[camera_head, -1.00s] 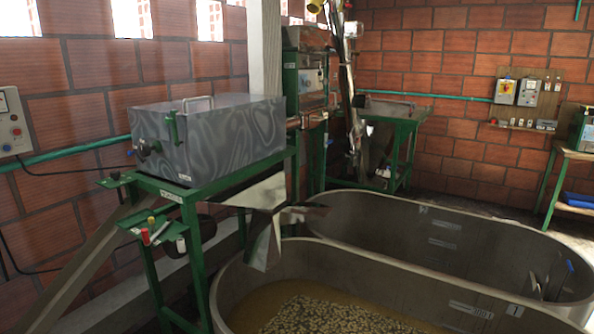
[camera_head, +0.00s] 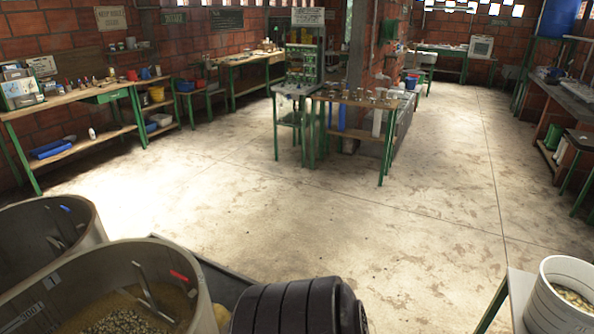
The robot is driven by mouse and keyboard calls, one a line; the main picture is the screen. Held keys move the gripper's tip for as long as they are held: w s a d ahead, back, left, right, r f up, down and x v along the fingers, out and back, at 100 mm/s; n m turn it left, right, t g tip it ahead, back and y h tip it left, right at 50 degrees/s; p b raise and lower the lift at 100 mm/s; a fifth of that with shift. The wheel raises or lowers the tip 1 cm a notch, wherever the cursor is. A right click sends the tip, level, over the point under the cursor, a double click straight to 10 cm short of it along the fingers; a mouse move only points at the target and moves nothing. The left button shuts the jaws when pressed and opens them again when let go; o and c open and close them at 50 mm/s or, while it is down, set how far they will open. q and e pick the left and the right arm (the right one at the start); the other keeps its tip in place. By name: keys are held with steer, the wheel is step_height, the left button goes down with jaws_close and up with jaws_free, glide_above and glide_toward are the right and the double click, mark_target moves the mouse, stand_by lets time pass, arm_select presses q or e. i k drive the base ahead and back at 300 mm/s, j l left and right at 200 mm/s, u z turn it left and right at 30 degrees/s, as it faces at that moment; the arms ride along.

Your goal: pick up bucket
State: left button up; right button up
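A white bucket (camera_head: 541,304) with ribbed sides stands at the lower right. Its top is open and pale, grainy contents show inside. It stands on a light-topped table (camera_head: 517,291) with green legs, and the picture's edge cuts off part of both. Neither of my grippers is in view.
Two large grey-brown tanks (camera_head: 203,300) fill the lower left; the nearer holds beans in brownish liquid. Open concrete floor (camera_head: 330,220) spreads ahead. A green-legged table (camera_head: 358,100) stands mid-room by a brick pillar. Workbenches line the left wall (camera_head: 95,98) and right wall (camera_head: 563,97).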

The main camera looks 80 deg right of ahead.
mark_target(561, 301)
steer(key=z, duration=4.55)
